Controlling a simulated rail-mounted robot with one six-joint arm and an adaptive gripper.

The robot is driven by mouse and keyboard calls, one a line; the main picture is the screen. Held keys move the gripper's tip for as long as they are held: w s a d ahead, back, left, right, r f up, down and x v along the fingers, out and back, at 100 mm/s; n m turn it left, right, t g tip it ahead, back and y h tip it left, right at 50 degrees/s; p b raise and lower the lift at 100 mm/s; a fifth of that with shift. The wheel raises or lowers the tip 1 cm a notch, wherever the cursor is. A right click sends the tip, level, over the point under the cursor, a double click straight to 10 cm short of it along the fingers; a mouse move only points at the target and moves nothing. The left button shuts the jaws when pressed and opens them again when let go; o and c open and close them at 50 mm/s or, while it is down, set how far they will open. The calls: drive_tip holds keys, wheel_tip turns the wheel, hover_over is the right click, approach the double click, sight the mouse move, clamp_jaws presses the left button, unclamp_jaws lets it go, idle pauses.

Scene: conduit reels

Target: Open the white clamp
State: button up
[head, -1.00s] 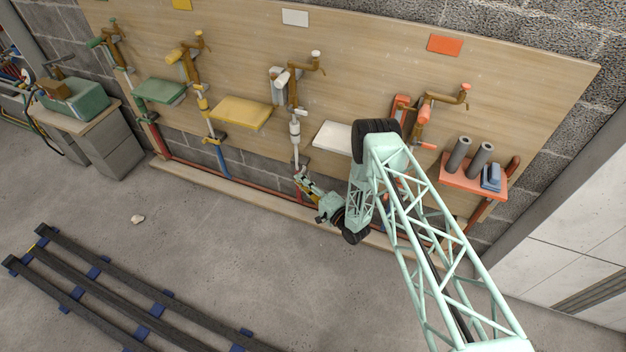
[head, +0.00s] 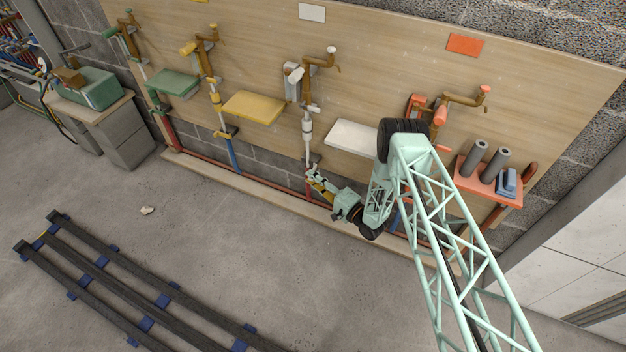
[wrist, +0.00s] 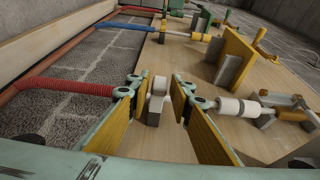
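The white clamp (wrist: 156,98), a small pale block with a rounded white top, sits on the wooden board in the middle of the wrist view. My gripper (wrist: 156,84) has its two yellow-padded fingers apart, one on each side of the clamp. I cannot tell whether either finger touches it. In the head view my gripper (head: 314,173) is at the lower end of the white pipe, low on the board. The clamp is too small and too close to the fingers to make out clearly there.
A red corrugated conduit (wrist: 75,87) ends left of my fingers. A white coupling (wrist: 230,106) is to their right. The yellow shelf (head: 254,107) and white shelf (head: 350,136) stick out from the board on either side. Black rails (head: 110,275) lie on the open floor.

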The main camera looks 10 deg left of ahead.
drive_tip(key=shift+o, duration=0.7)
drive_tip(key=shift+d, duration=0.1)
drive_tip(key=shift+s+d+f, duration=0.1)
drive_tip(key=shift+s+d, duration=0.25)
drive_tip(key=shift+d, duration=0.15)
drive_tip(key=v, duration=1)
drive_tip(key=shift+s+d, duration=0.25)
drive_tip(key=shift+a, duration=0.1)
